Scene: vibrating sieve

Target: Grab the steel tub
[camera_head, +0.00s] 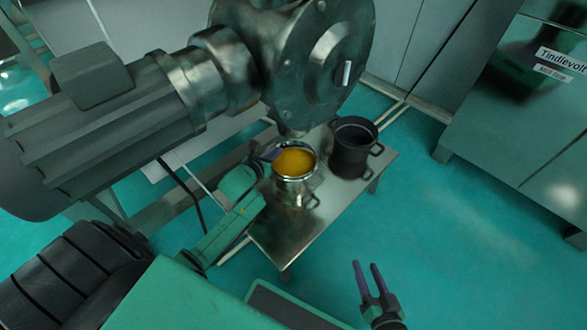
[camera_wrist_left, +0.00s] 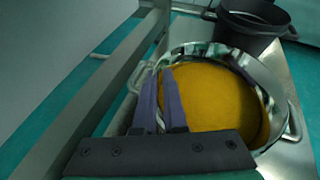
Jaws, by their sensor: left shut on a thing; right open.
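The steel tub (camera_head: 299,177) stands on a low metal table, with orange-yellow material inside. It also shows in the left wrist view (camera_wrist_left: 275,68), with a handle on its right side. My left gripper (camera_head: 270,154) is at the tub's left rim. In the left wrist view its two purple fingers (camera_wrist_left: 160,100) are shut on the tub's left side, by the rim. The exact contact is partly hidden by the fingers. My right gripper (camera_head: 369,276) is open and empty, low in the picture and right of the table, apart from the tub.
A dark pot (camera_head: 352,150) with handles stands on the table (camera_head: 290,235) behind the tub; it also shows in the left wrist view (camera_wrist_left: 252,30). A large grey machine with a motor (camera_head: 110,110) hangs over the table's left side. Green floor (camera_head: 440,220) is clear to the right.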

